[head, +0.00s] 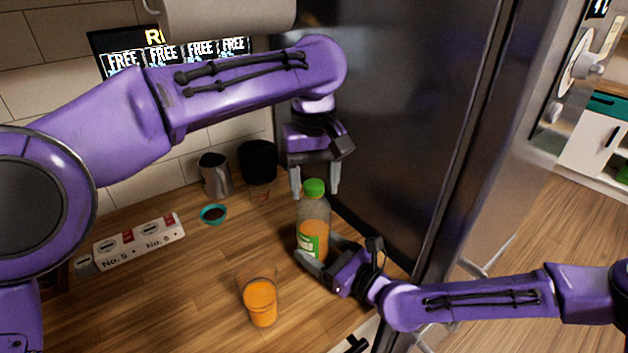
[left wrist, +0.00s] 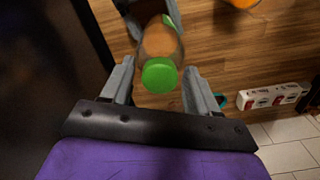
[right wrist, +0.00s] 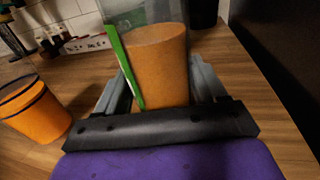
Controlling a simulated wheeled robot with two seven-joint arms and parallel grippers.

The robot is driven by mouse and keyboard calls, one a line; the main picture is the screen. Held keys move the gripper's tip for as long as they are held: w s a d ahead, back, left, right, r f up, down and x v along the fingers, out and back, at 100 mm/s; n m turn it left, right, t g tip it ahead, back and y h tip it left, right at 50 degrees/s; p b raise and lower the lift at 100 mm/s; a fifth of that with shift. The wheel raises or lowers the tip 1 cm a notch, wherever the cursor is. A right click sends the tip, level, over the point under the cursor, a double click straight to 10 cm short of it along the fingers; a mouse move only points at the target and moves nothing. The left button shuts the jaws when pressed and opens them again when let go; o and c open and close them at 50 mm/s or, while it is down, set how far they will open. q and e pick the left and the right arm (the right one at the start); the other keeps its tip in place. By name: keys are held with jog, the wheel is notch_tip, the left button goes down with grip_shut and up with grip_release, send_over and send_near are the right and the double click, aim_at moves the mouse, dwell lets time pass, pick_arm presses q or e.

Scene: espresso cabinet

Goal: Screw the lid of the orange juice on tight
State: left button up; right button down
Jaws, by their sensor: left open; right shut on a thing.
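The orange juice bottle (head: 313,222) stands upright on the wooden counter, with orange juice in its lower part and a green label. Its green lid (head: 314,187) sits on top of the bottle; it also shows in the left wrist view (left wrist: 159,75). My left gripper (head: 315,192) points down from above, open, with one finger on each side of the lid and gaps between. My right gripper (head: 318,250) is shut on the lower part of the bottle, which fills the space between its fingers in the right wrist view (right wrist: 160,65). Whether the lid is tight cannot be seen.
A glass of orange juice (head: 261,300) stands in front of the bottle. A power strip (head: 138,240), a teal bowl (head: 213,214), a metal pitcher (head: 215,176) and a black container (head: 258,160) are behind and left. The dark fridge (head: 390,110) stands close on the right.

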pick_arm(q)
jog(key=shift+f, duration=0.1)
jog(key=c, duration=1.1)
jog(key=shift+o, duration=0.3)
jog(key=m, duration=1.6)
jog(key=shift+a+m, duration=0.1)
jog(key=shift+m, duration=0.2)
jog(key=m, duration=0.6)
jog(key=shift+f, duration=0.1)
jog(key=o, duration=1.2)
jog(key=shift+c, duration=0.2)
